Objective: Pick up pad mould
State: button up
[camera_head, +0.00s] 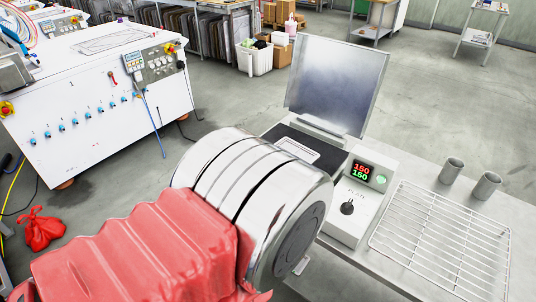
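A shallow silver rectangular piece, which looks like the pad mould (299,151), lies on the dark plate of an open heated press (352,215). The large silver joint and red-sleeved link of my arm stand in front of the press and hide its near left part. The fingers of my gripper cannot be seen, so its place relative to the mould does not show. The press lid (337,84) stands raised behind the plate. The press panel shows 150 in red and 150 in green, above a black knob.
A wire rack (440,243) lies on the bench right of the press, with two grey cups (452,170) (487,186) behind it. A white machine cabinet (100,105) stands at left. A red bag (42,229) lies on the floor. Open floor lies behind the bench.

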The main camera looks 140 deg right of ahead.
aim_at(290, 146)
jog(key=z, duration=5.25)
